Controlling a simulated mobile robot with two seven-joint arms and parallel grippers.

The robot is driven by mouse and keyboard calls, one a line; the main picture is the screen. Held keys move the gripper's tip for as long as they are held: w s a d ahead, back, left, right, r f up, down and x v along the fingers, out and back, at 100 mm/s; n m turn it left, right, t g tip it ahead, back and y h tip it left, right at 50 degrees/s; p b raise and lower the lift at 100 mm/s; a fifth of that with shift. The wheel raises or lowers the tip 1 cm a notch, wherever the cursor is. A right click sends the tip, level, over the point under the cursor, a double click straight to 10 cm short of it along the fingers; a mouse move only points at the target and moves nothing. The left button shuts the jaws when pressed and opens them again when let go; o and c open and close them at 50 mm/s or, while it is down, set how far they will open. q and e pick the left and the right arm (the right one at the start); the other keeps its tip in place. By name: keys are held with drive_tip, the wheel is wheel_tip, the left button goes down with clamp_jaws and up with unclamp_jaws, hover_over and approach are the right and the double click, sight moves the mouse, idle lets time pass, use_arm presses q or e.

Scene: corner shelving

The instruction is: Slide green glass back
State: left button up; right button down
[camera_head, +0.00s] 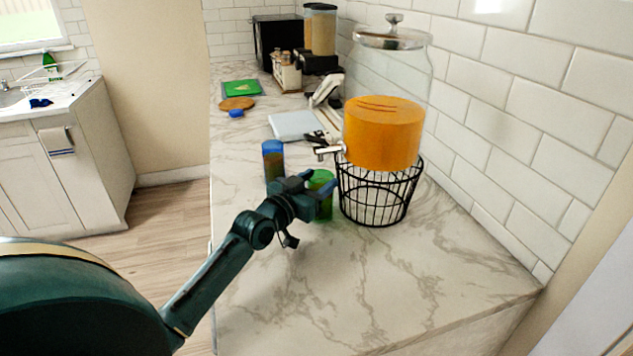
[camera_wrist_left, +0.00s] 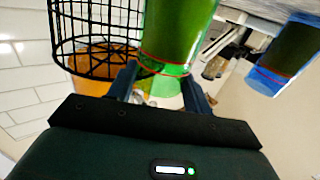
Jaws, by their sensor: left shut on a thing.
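The green glass (camera_head: 321,203) stands on the marble counter in the head view, just left of the wire stand under the drink dispenser. My left gripper (camera_head: 318,186) is shut on the green glass, its fingers on either side of it. In the left wrist view the green glass (camera_wrist_left: 178,35) sits between the two fingers (camera_wrist_left: 160,82), and the picture there is turned upside down. The arm and gripper hide part of the glass in the head view. My right gripper is in neither view.
A blue glass (camera_head: 273,160) stands behind and left of the green one. The dispenser's black wire stand (camera_head: 377,193) is close on the right, with its tap (camera_head: 328,151) overhanging nearby. A white scale-like slab (camera_head: 297,126) lies farther back. The front counter (camera_head: 390,290) is clear.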

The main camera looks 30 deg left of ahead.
use_arm(q)
drive_tip(key=shift+c, duration=1.3)
drive_tip(key=s+a, duration=0.5)
drive_tip(key=s, duration=0.1)
idle(0.3)
